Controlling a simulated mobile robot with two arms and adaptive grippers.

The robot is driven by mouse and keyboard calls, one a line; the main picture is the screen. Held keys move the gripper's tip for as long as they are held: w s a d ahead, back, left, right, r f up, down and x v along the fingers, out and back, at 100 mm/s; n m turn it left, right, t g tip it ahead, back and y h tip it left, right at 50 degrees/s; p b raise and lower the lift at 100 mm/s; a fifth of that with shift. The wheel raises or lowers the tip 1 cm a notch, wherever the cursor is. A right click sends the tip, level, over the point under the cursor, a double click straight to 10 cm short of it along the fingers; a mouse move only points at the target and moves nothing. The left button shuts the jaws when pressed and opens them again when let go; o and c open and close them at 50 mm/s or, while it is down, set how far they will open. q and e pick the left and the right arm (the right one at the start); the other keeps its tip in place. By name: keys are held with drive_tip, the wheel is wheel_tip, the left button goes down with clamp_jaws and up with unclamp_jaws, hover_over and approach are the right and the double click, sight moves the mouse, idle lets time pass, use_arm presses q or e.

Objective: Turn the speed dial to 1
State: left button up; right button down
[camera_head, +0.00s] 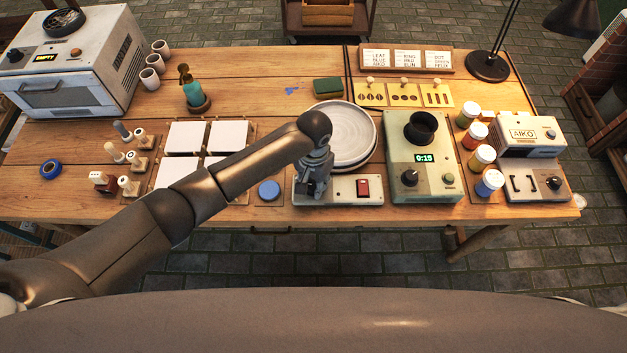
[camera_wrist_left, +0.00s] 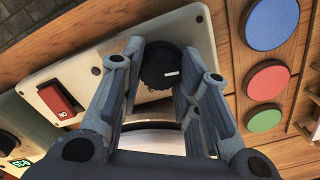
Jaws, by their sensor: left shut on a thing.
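The speed dial (camera_wrist_left: 158,66) is a black round knob with a white pointer mark, on the cream control panel (camera_wrist_left: 110,72). In the left wrist view it sits between the two fingers of my left gripper (camera_wrist_left: 160,52), which is shut on it. The white mark points to the right in that view; no numbers are readable around the dial. In the head view my left gripper (camera_head: 314,188) reaches down onto the left part of the panel (camera_head: 340,186) and hides the dial. My right gripper is not in view.
A red rocker switch (camera_head: 363,187) is on the same panel, right of my gripper. A white plate (camera_head: 350,132) lies behind it. A blue round pad (camera_head: 269,190) is close on the left. A grey-green machine (camera_head: 424,165) reading 0:15 stands on the right.

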sight(314, 184)
use_arm(q)
drive_tip(key=o, duration=1)
drive_tip(key=shift+w+r, duration=0.1)
drive_tip(key=shift+c, duration=0.2)
drive_tip(key=shift+o, duration=0.3)
wheel_tip(314, 184, up, 12)
drive_tip(key=shift+d, duration=0.1)
